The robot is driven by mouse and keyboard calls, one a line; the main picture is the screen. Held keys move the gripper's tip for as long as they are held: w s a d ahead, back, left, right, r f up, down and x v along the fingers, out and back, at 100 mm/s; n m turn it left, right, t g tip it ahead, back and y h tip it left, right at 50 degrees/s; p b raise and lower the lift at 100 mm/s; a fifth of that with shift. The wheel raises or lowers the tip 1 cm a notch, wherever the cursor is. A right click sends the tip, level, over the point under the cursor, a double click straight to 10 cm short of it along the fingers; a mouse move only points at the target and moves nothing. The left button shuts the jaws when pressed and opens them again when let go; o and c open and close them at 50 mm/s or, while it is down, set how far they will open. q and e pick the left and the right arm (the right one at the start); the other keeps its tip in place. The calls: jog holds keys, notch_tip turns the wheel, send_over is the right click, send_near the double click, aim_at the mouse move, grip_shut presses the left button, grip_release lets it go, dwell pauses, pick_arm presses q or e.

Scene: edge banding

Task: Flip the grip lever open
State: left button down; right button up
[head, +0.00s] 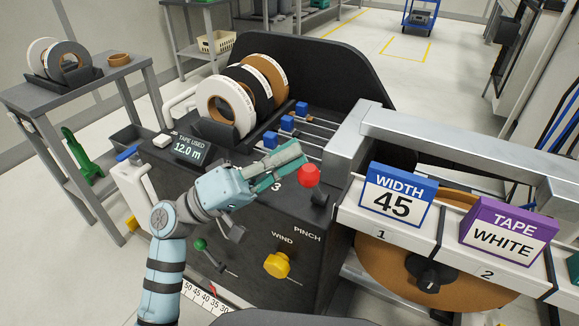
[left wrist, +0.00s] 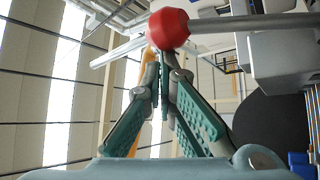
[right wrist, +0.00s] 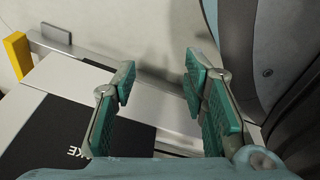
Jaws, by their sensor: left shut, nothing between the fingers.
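A lever with a red ball knob (head: 308,175) stands on the dark machine's top, near the printed word PINCH. A second lever with a green knob (head: 200,244) is on the machine's front. No label reading GRIP is legible. My left gripper (head: 299,158) is shut and empty, its green-padded fingers just left of and behind the red knob. In the left wrist view the red knob (left wrist: 169,28) lies right at the fingertips (left wrist: 160,58); I cannot tell whether they touch. My right gripper (right wrist: 158,84) is open and empty, seen only in its wrist view.
Tape rolls (head: 225,108) and rods with blue blocks (head: 287,123) sit behind my left gripper. A yellow knob (head: 277,265) is on the machine's front. The WIDTH 45 sign (head: 396,196) and TAPE WHITE sign (head: 507,236) stand to the right. A display (head: 188,148) is at left.

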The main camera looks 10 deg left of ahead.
jog(key=shift+w+a, duration=0.15)
jog(key=shift+w, duration=0.1)
jog(key=shift+f, duration=0.1)
pick_arm(q)
jog(key=a+f+b, duration=0.2)
jog(key=a, duration=0.7)
jog(key=shift+w+f, duration=0.15)
jog(key=shift+w, duration=0.05)
pick_arm(e)
jog(key=shift+t, duration=0.3)
jog(key=w, duration=0.1)
jog(key=w+a, duration=0.1)
jog(key=w, duration=0.1)
jog(key=shift+w+a+f, duration=0.25)
jog(key=shift+w+a, duration=0.05)
jog(key=shift+a, duration=0.05)
pick_arm(q)
jog(key=shift+a, duration=0.1)
pick_arm(e)
jog(key=shift+d, duration=0.1)
